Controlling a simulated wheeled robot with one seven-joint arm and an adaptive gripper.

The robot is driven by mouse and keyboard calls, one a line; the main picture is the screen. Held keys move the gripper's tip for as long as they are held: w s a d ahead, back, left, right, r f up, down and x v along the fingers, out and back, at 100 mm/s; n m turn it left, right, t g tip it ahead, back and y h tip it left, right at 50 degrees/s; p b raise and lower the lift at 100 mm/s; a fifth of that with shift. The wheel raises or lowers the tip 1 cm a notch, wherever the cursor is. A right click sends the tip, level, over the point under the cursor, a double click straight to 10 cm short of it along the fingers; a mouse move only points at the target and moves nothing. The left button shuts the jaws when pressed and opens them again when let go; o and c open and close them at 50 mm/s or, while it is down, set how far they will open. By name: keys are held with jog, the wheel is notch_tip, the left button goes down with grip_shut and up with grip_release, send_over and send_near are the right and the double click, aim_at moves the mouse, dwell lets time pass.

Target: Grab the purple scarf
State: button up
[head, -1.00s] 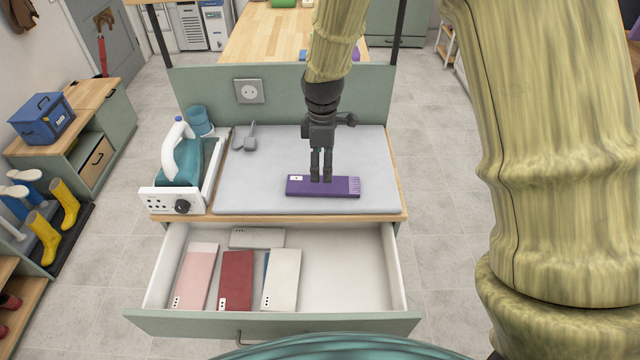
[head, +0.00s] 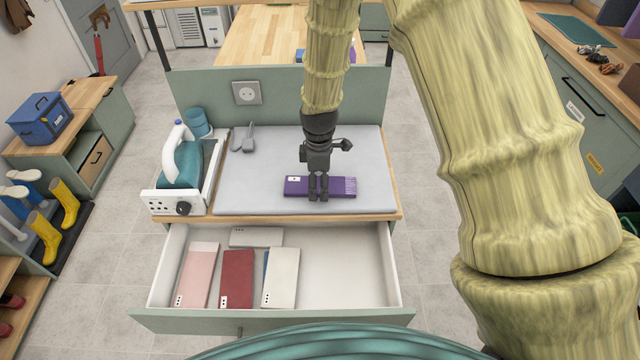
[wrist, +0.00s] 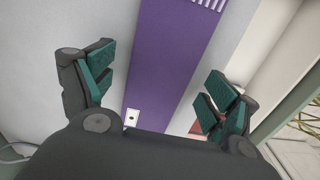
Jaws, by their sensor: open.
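The purple scarf (head: 341,187) lies folded flat on the grey ironing pad (head: 270,176), with a fringe at its right end and a small white tag at its left end. My gripper (head: 318,199) points down over the scarf, its fingertips covering part of it in the head view. In the wrist view the scarf (wrist: 172,50) runs between the two spread fingers of my gripper (wrist: 160,82). The gripper is open and holds nothing. I cannot tell whether the fingertips touch the pad.
The white and teal iron (head: 181,165) stands left of the pad, with a blue cup (head: 198,122) behind it. Grey clips (head: 245,139) lie at the pad's back left. The open drawer (head: 345,265) in front holds several folded scarves; its right side is empty.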

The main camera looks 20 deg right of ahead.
jog(key=c, duration=1.1)
